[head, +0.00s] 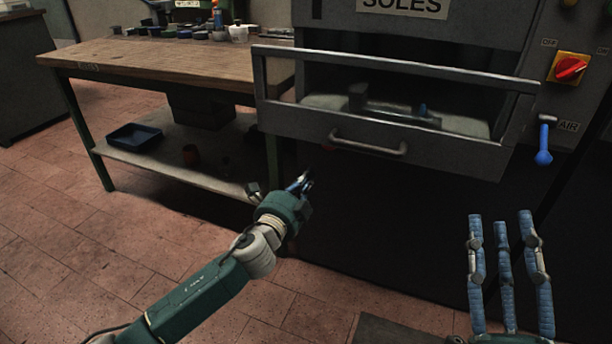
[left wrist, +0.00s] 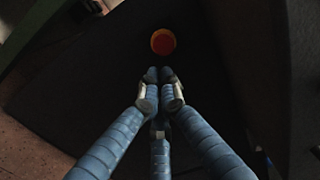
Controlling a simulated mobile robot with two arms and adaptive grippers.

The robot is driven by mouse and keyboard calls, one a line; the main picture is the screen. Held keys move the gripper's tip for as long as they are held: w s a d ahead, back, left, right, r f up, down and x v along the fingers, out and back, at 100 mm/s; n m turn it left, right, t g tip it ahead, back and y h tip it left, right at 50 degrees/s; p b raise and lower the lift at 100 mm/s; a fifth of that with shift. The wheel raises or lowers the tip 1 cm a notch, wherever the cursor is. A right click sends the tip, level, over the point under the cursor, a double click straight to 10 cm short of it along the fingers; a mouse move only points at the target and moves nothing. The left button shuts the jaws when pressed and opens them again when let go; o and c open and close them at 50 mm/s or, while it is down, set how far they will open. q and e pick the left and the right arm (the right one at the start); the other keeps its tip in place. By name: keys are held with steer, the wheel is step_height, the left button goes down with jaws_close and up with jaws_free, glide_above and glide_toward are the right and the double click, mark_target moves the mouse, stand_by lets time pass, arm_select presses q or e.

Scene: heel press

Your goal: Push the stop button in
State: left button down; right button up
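The stop button (left wrist: 163,42) shows in the left wrist view as a red round face within an orange-yellow ring on a dark panel. My left gripper (head: 302,182) is in front of the dark lower panel. In the left wrist view its blue fingers (left wrist: 160,76) are shut with tips together, just below the button in the picture, with a visible gap and nothing held. My right gripper (head: 503,225) is open and empty at lower right, fingers pointing up and apart.
The press's barred guard (head: 400,70) and its handle (head: 368,147) overhang the panel. A red switch (head: 570,68) on yellow and a blue AIR lever (head: 543,140) are at right. A workbench (head: 150,60) with a blue tray (head: 134,136) below stands left.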

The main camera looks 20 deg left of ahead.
arm_select(q)
steer(key=shift+s, duration=0.35)
arm_select(e)
steer(key=shift+w+f+g, duration=0.25)
steer(key=shift+f+g, duration=0.05)
steer(key=shift+f, duration=0.1)
